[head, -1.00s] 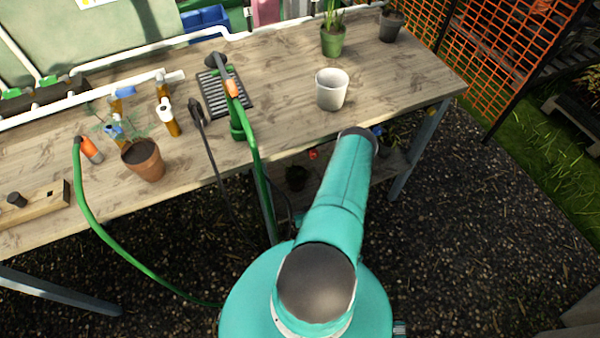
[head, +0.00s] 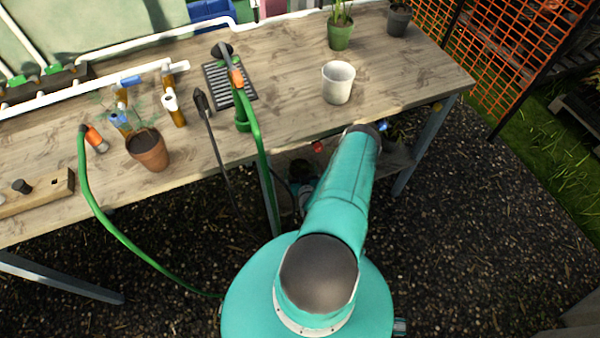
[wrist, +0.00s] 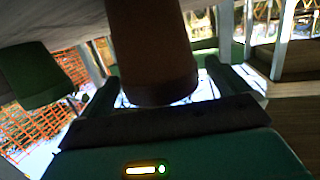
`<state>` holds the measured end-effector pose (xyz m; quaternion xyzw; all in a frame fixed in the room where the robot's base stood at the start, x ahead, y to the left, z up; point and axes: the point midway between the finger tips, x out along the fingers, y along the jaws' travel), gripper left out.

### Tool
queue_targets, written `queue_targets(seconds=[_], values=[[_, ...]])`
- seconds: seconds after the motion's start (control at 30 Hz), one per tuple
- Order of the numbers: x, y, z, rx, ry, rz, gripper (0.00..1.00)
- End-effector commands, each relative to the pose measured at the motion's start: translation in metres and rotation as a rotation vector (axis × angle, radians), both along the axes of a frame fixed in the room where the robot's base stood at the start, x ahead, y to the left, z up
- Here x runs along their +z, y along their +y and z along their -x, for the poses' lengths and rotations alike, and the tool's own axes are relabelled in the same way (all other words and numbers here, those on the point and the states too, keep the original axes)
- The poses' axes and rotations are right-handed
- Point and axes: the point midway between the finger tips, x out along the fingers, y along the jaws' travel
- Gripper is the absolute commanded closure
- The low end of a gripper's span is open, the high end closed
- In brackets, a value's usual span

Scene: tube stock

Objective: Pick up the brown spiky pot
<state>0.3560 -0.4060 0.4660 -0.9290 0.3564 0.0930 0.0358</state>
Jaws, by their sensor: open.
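In the wrist view a brown pot (wrist: 152,55) fills the upper middle, its wide rim toward the bottom of the picture. The view looks upside down. My gripper (wrist: 160,75) is open, with one finger on each side of the pot; whether they touch it I cannot tell. The pot's plant is not visible there. In the head view my gripper (head: 304,192) shows only partly, low under the bench's front edge beside the lower shelf; the pot there is dark and hard to make out. Another brown pot (head: 148,153) with a thin-leaved plant stands on the bench top.
In the wrist view a green pot (wrist: 38,80) is close on the left. The bench (head: 290,75) carries a white pot (head: 338,84), a green pot (head: 340,34), a dark pot (head: 398,20), pipes and a green hose (head: 90,200). A bench leg (head: 425,150) stands right of my arm.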

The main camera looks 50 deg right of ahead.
Motion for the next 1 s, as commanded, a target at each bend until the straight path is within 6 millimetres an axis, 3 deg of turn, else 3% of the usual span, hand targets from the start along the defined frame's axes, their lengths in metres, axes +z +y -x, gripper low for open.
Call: queue_targets(seconds=[0.13,0.37,0.63,1.0], values=[[-0.0024,-0.0105,-0.0100,0.000,0.001,0.001,0.00],[-0.0025,-0.0110,-0.0108,0.000,0.001,0.001,0.02],[-0.0020,-0.0112,-0.0109,0.000,0.000,0.001,0.52],[-0.0006,-0.0123,-0.0121,0.001,-0.001,0.002,0.52]])
